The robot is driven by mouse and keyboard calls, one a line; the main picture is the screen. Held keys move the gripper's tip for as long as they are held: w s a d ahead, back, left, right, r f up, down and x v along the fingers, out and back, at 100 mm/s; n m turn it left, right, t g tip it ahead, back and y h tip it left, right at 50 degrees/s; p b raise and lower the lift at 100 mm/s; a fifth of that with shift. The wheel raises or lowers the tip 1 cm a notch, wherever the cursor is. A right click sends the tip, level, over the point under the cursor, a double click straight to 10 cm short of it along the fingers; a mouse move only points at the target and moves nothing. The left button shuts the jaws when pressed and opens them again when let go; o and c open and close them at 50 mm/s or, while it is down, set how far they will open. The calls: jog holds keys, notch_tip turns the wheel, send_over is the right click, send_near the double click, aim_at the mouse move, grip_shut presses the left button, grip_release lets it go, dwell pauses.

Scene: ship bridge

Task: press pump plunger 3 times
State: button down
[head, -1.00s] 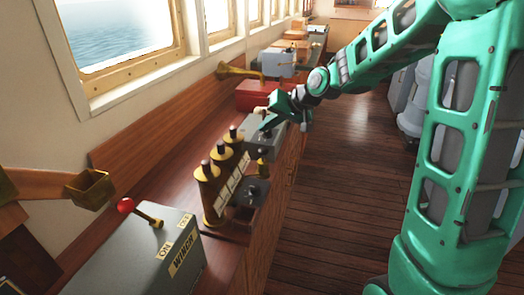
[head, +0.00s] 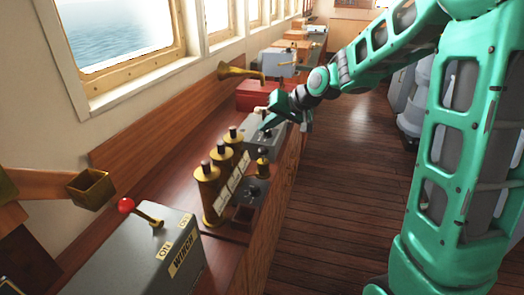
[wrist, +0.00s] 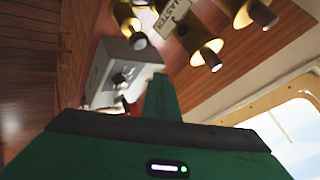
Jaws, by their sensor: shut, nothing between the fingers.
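My gripper (head: 270,122) is shut and empty, pointing down over the grey control box (head: 264,138) on the console. In the wrist view the shut fingers (wrist: 158,95) stand in front of that box (wrist: 118,72), which has a dark round knob. A small brass post with a dark top (head: 262,161) stands at the near side of the box, a short way from my fingertips. It may be the pump plunger; I cannot tell for sure. Whether the fingertips touch the box is not clear.
Three brass cylinders with dark plugs (head: 207,187) and label plates stand nearer on the console. A winch box (head: 150,250) with a red-knobbed lever is closest. A red box (head: 258,96) and brass horn (head: 238,72) lie beyond.

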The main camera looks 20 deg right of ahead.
aim_at(266, 150)
jog(key=shift+r, duration=0.1)
jog(key=shift+r, duration=1.75)
jog(key=shift+f, duration=4.45)
